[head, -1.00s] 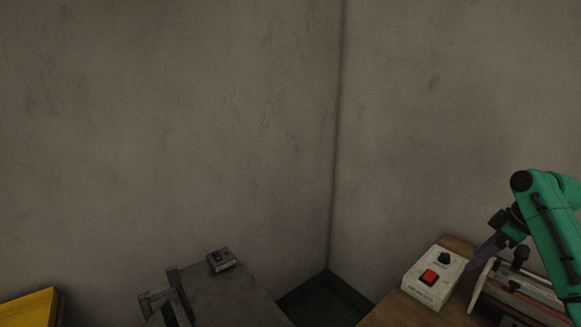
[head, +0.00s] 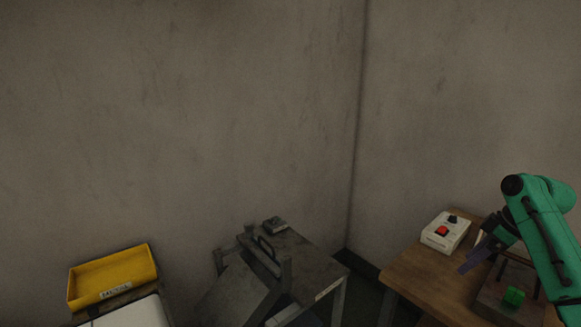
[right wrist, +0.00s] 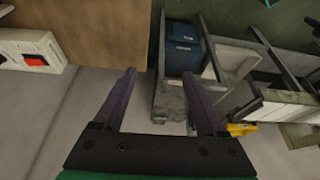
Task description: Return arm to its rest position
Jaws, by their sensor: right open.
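My right arm is green and comes in from the right in the head view. Its gripper (head: 477,256) has dark purple fingers and hangs over the wooden table at the right, near the white control box. In the right wrist view the two fingers of this gripper (right wrist: 162,90) stand wide apart, with nothing between them but the background beyond. My left gripper does not show in either view.
A white control box (head: 446,231) with a red button and black knob stands on the wooden table (head: 420,281). A green block (head: 514,296) is at the table's right. A grey metal stand (head: 306,262) is at the middle; a yellow bin (head: 113,275) is at the left.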

